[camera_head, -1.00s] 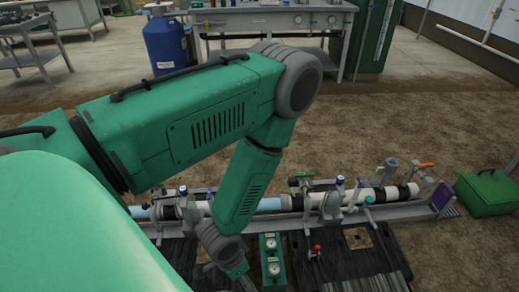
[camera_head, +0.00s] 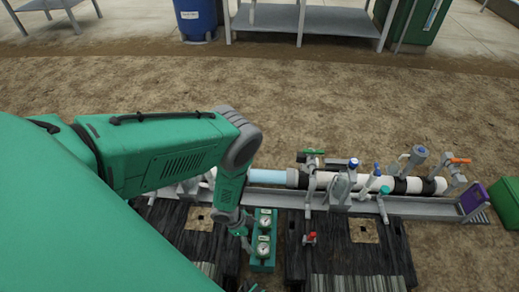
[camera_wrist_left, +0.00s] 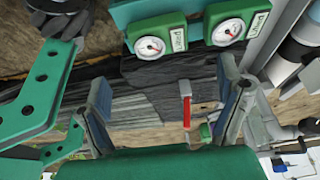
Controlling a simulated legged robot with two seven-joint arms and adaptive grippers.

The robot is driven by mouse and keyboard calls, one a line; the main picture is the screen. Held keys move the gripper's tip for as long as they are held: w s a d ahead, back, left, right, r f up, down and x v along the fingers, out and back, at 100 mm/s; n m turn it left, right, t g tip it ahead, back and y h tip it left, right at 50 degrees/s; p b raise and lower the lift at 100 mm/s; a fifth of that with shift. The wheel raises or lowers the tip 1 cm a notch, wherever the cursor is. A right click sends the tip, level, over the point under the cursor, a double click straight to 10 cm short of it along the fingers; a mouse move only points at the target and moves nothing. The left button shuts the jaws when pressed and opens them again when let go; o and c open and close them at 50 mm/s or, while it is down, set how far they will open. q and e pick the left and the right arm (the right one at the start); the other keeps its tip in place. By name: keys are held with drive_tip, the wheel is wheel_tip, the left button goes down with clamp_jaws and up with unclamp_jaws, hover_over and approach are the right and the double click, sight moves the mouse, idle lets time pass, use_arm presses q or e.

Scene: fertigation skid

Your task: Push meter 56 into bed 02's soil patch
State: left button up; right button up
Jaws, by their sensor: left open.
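Two green meters with round white dials sit side by side in a green holder. In the head view the far meter (camera_head: 265,221) and the near meter (camera_head: 262,248) show. In the left wrist view they are the left meter (camera_wrist_left: 155,45) and the right meter (camera_wrist_left: 230,30); I cannot read which is 56. My left gripper (camera_wrist_left: 165,75) is open and empty, its fingers apart below the meters in the wrist picture. In the head view it is beside the holder, largely hidden by my wrist. Tan soil patches show in the dark beds, one right (camera_head: 363,230) and one left (camera_head: 199,218). My right gripper is out of view.
A pipe run with valves (camera_head: 350,180) on a grey rail lies behind the beds. A green box (camera_head: 507,203) is at the right. Bare ground beyond is clear.

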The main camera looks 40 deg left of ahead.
sight(262, 244)
use_arm(q)
drive_tip(key=b+x, duration=0.6)
drive_tip(key=x, duration=0.5)
drive_tip(key=shift+d+f, duration=0.1)
drive_tip(key=shift+f, duration=0.2)
drive_tip(key=c, duration=0.9)
drive_tip(key=shift+r+p, duration=4.4)
drive_tip(key=shift+r, duration=1.15)
drive_tip(key=shift+c, duration=0.2)
drive_tip(key=shift+w, duration=0.1)
